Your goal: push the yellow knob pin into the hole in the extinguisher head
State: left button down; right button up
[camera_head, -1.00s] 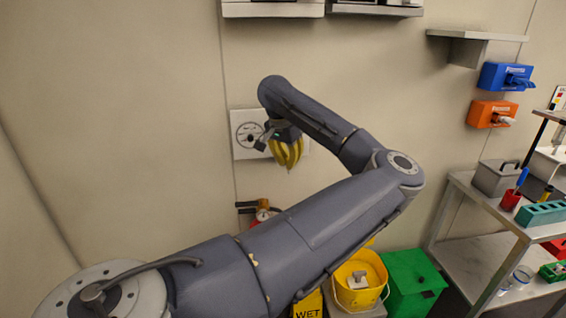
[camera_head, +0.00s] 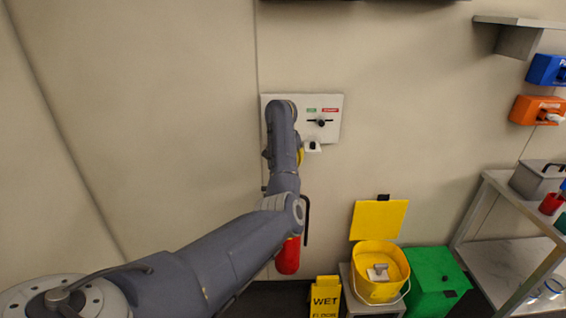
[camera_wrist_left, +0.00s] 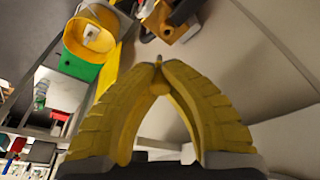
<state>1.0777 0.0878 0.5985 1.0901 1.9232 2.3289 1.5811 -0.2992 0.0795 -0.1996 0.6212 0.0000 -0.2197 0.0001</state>
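The red extinguisher (camera_head: 288,257) is by the wall in the head view, partly hidden behind my left arm. Its brass-coloured head (camera_wrist_left: 172,22) shows at the top of the left wrist view, beyond my fingertips and apart from them. My left gripper (camera_wrist_left: 158,66) has its yellow fingers arched together at the tips. A small narrow tip of what looks like the yellow knob pin (camera_wrist_left: 158,58) sticks out between them; its knob blends with the fingers. In the head view my arm hides most of this gripper. My right gripper is not in view.
A white wall panel (camera_head: 333,131) with a black handle is behind my left wrist. A black hose (camera_head: 307,222) stands beside the extinguisher. A yellow bin (camera_head: 362,290), a green box (camera_head: 425,270) and a yellow wet-floor sign (camera_head: 325,298) are to the right. Shelves stand farther right.

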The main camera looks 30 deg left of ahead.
pick_arm(q)
jog(key=shift+m, duration=0.3)
jog(key=shift+a+f, duration=0.25)
jog(key=shift+f, duration=0.55)
jog(key=shift+a+f, duration=0.25)
jog(key=shift+f, duration=0.5)
jog(key=shift+a+f, duration=0.25)
jog(key=shift+f, duration=0.55)
jog(key=shift+f, duration=1.35)
dwell(2.0)
jog(key=shift+w, duration=0.1)
jog(key=c, duration=1.5)
grip_release()
jog(key=v, duration=1.2)
jog(key=shift+w, duration=0.2)
jog(key=shift+a, duration=0.1)
